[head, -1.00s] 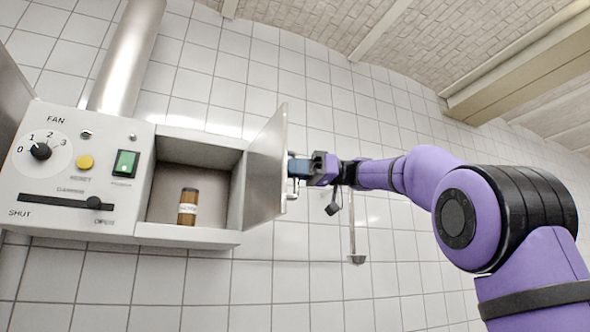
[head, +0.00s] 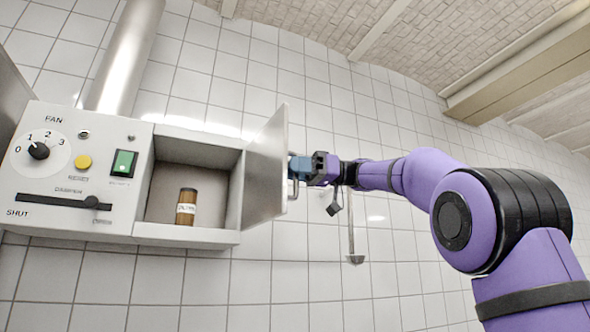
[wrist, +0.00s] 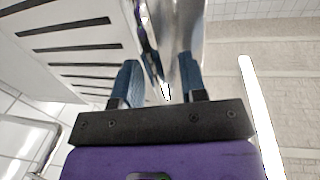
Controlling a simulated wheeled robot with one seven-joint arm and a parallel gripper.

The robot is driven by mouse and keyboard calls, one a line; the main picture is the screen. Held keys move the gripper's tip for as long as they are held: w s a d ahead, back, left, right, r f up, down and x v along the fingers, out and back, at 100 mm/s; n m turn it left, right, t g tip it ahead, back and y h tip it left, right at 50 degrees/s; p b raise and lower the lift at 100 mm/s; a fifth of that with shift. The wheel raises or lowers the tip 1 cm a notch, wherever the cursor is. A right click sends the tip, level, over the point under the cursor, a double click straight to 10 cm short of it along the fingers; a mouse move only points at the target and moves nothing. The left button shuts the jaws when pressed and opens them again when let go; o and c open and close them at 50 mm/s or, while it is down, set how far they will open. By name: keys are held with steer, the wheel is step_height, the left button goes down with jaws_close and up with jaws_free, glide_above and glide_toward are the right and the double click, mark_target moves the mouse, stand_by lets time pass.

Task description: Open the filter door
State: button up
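The filter door (head: 266,170) is a grey metal panel hinged at the right side of a wall box and stands swung well open. Its bar handle (head: 292,192) is on the outer face, partly hidden by my fingers. My gripper (head: 298,168) is at this handle, pointing left towards the door. In the wrist view, the two blue fingers of my gripper (wrist: 160,82) stand apart, with a gap between them. Shiny metal shows beyond and between them; I cannot tell whether either finger touches the handle.
The open compartment (head: 166,228) holds a small brown labelled jar (head: 187,207). To its left is a control panel (head: 60,172) with a fan dial, yellow button, green switch and damper slider. A ladle-like utensil (head: 355,259) hangs behind my arm. A metal duct (head: 125,60) rises above the panel.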

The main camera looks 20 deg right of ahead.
steer(key=s+d, duration=0.1)
steer(key=d, duration=0.9)
steer(key=shift+s+d, duration=0.25)
steer(key=shift+s, duration=0.1)
steer(key=s+a+f+m+t+h, duration=0.1)
steer(key=s+a+f+m+h, duration=0.1)
steer(key=a+f+m+h, duration=0.3)
steer(key=s+a+f+m+t, duration=0.1)
steer(key=s+a+f+m, duration=0.15)
steer(key=f, duration=0.45)
steer(key=s+a+f+m+t+h, duration=0.1)
steer(key=s+a+f+m+h, duration=0.2)
steer(key=f+m, duration=0.3)
steer(key=s+d+f+h, duration=0.1)
steer(key=s+f+h, duration=0.2)
steer(key=s+f, duration=0.3)
steer(key=s+d+f+m+h, duration=0.1)
steer(key=s+f+h, duration=0.2)
steer(key=f, duration=1.1)
steer(key=s+d+f+m+h, duration=0.1)
steer(key=s+f+h, duration=0.2)
steer(key=s+f, duration=0.6)
steer(key=shift+s+f+g+h, duration=0.3)
steer(key=shift+s+f+h, duration=0.1)
steer(key=shift+m, duration=0.25)
